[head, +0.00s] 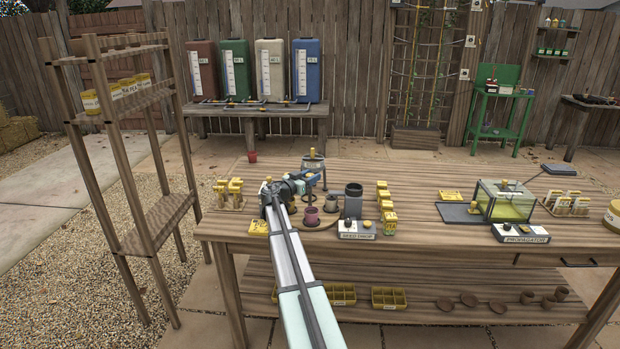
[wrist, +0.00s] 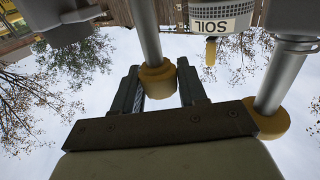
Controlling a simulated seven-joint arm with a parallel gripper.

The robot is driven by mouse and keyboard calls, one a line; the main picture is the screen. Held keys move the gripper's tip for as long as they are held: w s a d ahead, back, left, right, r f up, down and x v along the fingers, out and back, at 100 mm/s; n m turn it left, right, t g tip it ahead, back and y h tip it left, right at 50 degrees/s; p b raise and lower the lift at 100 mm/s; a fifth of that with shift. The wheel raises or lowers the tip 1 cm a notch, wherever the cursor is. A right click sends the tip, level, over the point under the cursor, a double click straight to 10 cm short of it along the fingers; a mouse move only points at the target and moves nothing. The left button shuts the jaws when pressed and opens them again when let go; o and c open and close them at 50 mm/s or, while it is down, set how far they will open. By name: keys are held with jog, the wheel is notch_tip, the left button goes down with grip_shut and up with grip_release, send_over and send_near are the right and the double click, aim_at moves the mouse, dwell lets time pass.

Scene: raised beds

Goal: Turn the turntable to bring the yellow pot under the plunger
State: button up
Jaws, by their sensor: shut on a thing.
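My gripper (head: 284,186) is at the left of the turntable (head: 322,223), a wooden disc largely hidden by my arm and the pots. In the wrist view, which is upside down, my gripper (wrist: 160,88) is shut on a yellow-capped grey post (wrist: 156,78). A second yellow-capped post (wrist: 268,118) stands to its right, outside the fingers. A purple pot (head: 311,215) and a brownish pot (head: 331,203) show on the disc. I cannot make out the yellow pot. The soil unit (head: 313,168) stands behind, with a yellow knob on top; its SOIL label (wrist: 222,26) shows in the wrist view.
A dark cylinder (head: 353,201) and the seed drop box (head: 357,231) stand close on the right. Yellow-topped labels (head: 231,189) stand at left. Bare tabletop (head: 415,205) lies right of the yellow blocks (head: 386,205).

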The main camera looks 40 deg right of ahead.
jog(key=o, duration=1)
jog(key=shift+c, duration=0.2)
jog(key=s+a, duration=0.2)
jog(key=a, duration=1.1)
jog(key=shift+a, duration=0.35)
